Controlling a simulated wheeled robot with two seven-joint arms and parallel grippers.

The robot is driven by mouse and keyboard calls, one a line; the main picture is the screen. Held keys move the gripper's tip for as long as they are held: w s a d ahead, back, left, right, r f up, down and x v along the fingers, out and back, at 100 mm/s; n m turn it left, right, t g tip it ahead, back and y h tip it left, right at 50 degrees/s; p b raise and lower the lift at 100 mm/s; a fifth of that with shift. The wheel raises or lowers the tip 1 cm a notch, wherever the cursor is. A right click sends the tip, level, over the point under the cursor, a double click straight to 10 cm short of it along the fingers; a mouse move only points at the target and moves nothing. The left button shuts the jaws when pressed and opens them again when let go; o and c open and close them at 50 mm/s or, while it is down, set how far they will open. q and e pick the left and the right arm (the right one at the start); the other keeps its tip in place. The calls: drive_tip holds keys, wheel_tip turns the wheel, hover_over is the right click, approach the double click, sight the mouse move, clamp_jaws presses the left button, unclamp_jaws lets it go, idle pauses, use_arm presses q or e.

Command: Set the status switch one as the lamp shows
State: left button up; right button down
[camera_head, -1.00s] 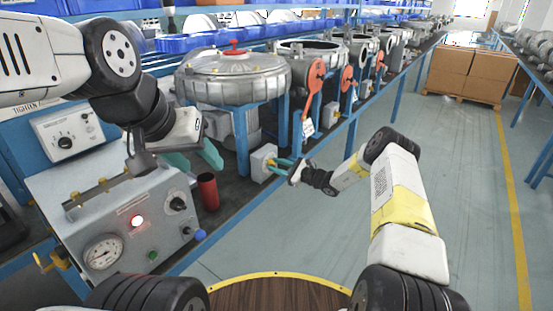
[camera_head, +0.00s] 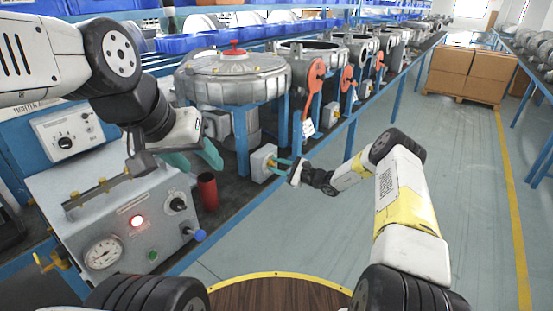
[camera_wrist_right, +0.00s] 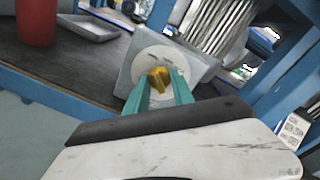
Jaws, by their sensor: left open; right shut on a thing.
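The status switch is a grey box (camera_head: 262,161) at the bench edge. In the right wrist view it shows a round pale plate (camera_wrist_right: 146,66) with a yellow knob (camera_wrist_right: 158,78). My right gripper (camera_head: 278,163) reaches it from the right. In the right wrist view its teal fingers (camera_wrist_right: 158,90) are shut on the yellow knob. My left gripper (camera_head: 196,157) is open and empty above the panel's back right, apart from the switch.
A red cylinder (camera_head: 208,191) stands between panel and switch box. A round metal housing (camera_head: 232,78) on blue legs stands behind. The panel bears a gauge (camera_head: 104,252), a black knob (camera_head: 178,204) and a green button (camera_head: 153,255).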

drive_tip(key=c, duration=1.1)
unclamp_jaws()
drive_tip(key=shift+v, duration=3.9)
